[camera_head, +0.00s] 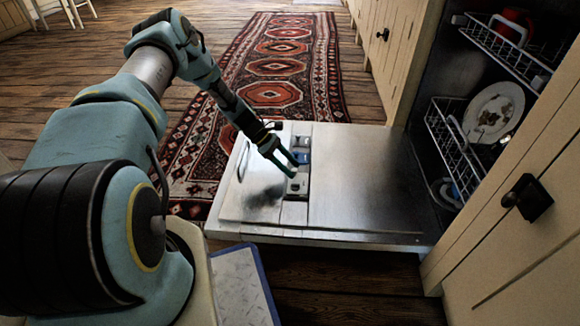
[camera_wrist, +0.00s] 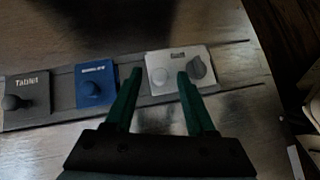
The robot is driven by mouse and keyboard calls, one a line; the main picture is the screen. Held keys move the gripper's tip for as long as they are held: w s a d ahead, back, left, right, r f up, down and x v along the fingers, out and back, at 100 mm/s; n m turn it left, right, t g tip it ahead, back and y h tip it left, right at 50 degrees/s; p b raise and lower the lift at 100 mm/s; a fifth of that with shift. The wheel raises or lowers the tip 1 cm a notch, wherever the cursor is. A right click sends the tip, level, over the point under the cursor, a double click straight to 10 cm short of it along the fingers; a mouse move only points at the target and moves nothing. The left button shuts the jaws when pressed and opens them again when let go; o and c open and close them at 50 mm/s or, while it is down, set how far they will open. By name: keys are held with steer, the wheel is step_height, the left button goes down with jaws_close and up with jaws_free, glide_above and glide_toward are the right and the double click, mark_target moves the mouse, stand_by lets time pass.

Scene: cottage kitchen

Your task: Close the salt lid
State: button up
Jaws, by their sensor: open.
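The light grey panel (camera_wrist: 172,58) at the right of a row of three has a small label too blurred to read, a pale round knob and a dark knob; I take it for the salt lid. In the head view my gripper (camera_head: 294,167) reaches down close to the row. Whether it touches is unclear.
A blue panel (camera_wrist: 96,84) and a dark panel marked "Tablet" (camera_wrist: 27,100) sit left of it, each with a knob. They lie on the lowered metal dishwasher door (camera_head: 365,180). Racks with a plate (camera_head: 493,112) are at right. A patterned rug (camera_head: 275,68) lies beyond.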

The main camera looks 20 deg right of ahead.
steer(key=p+v, duration=0.3)
steer(key=v, duration=0.7)
steer(key=shift+w+a+r, duration=0.15)
steer(key=shift+a+r, duration=0.1)
